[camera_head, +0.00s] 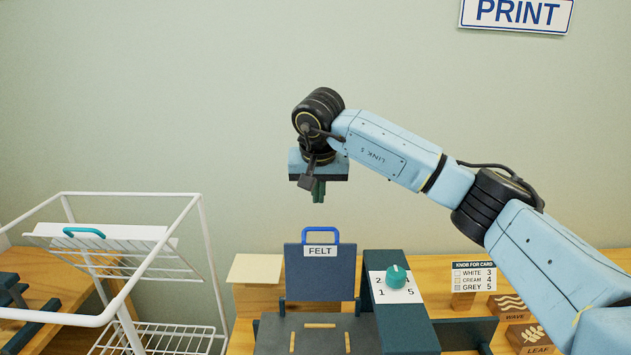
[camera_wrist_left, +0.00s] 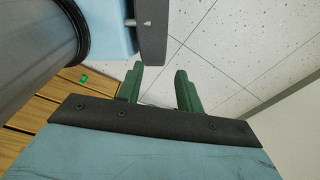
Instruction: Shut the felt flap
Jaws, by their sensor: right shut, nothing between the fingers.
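The felt flap (camera_head: 320,278) is a dark blue-grey panel standing upright at the back of a dark bed (camera_head: 270,338) with several small wooden strips. It bears a white FELT label (camera_head: 320,251) and has a blue handle (camera_head: 320,234) on its top edge. My right gripper (camera_head: 318,192) is shut and empty, fingers pointing down, above the handle and apart from it in the picture. My left gripper (camera_wrist_left: 158,82) shows only in the left wrist view; its green fingers are apart with nothing between them.
A teal knob (camera_head: 396,276) on a numbered plate sits right of the flap. A knob card (camera_head: 473,275) and wooden stamp blocks (camera_head: 511,307) stand farther right. A white wire rack (camera_head: 160,335) is at left. A pale square board (camera_head: 255,268) lies left of the flap.

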